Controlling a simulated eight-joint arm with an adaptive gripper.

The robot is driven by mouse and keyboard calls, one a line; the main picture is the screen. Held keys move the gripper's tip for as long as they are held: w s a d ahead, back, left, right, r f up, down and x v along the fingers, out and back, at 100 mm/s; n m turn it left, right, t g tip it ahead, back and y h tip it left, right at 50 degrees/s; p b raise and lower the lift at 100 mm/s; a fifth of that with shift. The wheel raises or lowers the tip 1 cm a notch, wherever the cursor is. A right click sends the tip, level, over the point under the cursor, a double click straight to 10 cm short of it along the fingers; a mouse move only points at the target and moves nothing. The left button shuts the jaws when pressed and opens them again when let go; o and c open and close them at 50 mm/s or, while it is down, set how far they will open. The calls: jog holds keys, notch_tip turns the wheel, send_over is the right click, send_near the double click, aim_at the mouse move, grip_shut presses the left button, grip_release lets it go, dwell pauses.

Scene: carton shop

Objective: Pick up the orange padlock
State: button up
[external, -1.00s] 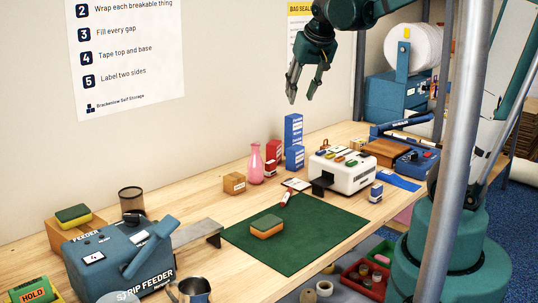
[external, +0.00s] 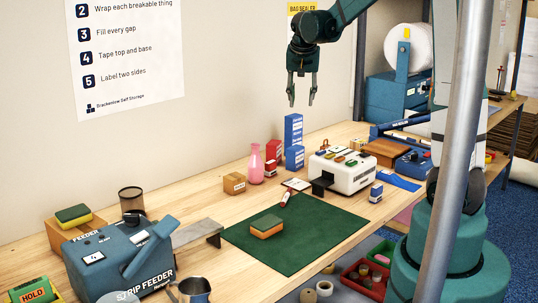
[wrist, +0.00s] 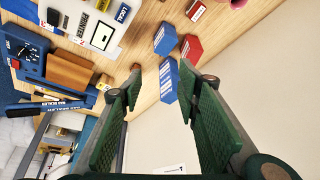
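I cannot make out an orange padlock for certain in either view. A small orange-brown item (wrist: 136,67) lies on the bench behind the white machine in the wrist view, too small to identify. My gripper (external: 301,98) hangs open and empty in the air above the back of the bench, over the tall blue box (external: 293,130). In the wrist view its two green-padded fingers (wrist: 165,110) are wide apart with nothing between them.
The white machine (external: 343,176), red box (external: 273,150) and pink vase (external: 255,168) stand near the back. A green mat (external: 295,235) holds an orange-and-green sponge (external: 266,227). The blue strip feeder (external: 118,265) is at front left. A metal pole (external: 455,150) crosses the foreground.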

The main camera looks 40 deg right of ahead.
jog(key=w+d+f+m+g, duration=0.1)
jog(key=w+d+f+m, duration=0.4)
jog(key=d+f, duration=0.65)
jog(key=m+g+h+b, duration=0.1)
jog(key=m+g, duration=0.1)
send_near(326, 145)
jog(key=f, duration=0.2)
jog(key=shift+s+d+f, duration=0.1)
jog(key=shift+d+f, duration=0.15)
jog(key=shift+d, duration=0.1)
jog(key=shift+x, duration=1.3)
jog(key=shift+x, duration=2.6)
